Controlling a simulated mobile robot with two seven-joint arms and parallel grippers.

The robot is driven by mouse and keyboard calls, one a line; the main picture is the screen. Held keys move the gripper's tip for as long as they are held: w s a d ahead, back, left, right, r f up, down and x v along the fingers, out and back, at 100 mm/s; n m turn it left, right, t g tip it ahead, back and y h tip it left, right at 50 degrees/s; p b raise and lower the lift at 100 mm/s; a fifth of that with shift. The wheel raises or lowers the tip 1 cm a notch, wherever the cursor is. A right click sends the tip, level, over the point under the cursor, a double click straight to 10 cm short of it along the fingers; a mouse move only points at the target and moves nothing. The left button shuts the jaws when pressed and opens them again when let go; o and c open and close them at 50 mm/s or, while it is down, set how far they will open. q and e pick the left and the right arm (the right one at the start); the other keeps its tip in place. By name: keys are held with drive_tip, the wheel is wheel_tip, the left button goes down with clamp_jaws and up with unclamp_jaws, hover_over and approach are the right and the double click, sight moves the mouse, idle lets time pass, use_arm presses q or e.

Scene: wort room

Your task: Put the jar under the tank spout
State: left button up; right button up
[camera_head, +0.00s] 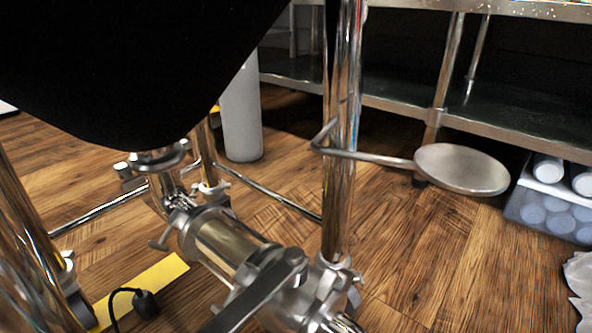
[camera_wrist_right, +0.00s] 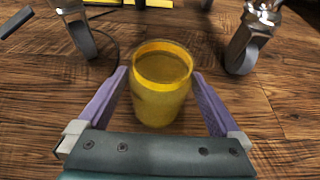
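The jar (camera_wrist_right: 160,88) is a yellow, round vessel with a bright rim, seen from above in the right wrist view. My right gripper (camera_wrist_right: 161,78) has its purple fingers on both sides of the jar, seemingly against its walls. The jar looks upright, with wooden floor behind it. The dark tank (camera_head: 140,70) fills the upper left of the head view. Steel outlet piping (camera_head: 225,240) with clamps runs from under it to the lower right, where a lever handle (camera_head: 265,290) crosses it. The spout's end is not clearly visible. Neither gripper shows in the head view.
Tank legs (camera_head: 343,130) stand on the wooden floor, and casters (camera_wrist_right: 243,50) flank the jar. A round steel plate on an arm (camera_head: 462,168) juts from one leg. A steel shelf (camera_head: 500,125) and a crate of bottles (camera_head: 550,212) are at right. A black cable (camera_head: 125,295) lies left.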

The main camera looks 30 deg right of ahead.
drive_tip(key=shift+s+r, duration=0.1)
drive_tip(key=p+v, duration=0.3)
drive_tip(key=v, duration=0.8)
drive_tip(key=w+d+r+m+g+h, duration=0.15)
drive_tip(key=w+d+m+h, duration=0.25)
drive_tip(key=w+d+m, duration=0.4)
drive_tip(key=w+d+r+m+h, duration=0.3)
drive_tip(key=w+d+m+h, duration=0.3)
drive_tip(key=m, duration=0.4)
drive_tip(key=s+a+r+m+g+y, duration=0.2)
drive_tip(key=s+a+r+m+g, duration=0.1)
drive_tip(key=a+m, duration=0.4)
drive_tip(key=s+a+r+m+g+y, duration=0.3)
drive_tip(key=a+r+m, duration=0.4)
drive_tip(key=m, duration=0.6)
drive_tip(key=shift+s+a+r+m+g, duration=0.3)
drive_tip(key=shift+s+a+r+g, duration=0.25)
drive_tip(key=shift+s, duration=0.65)
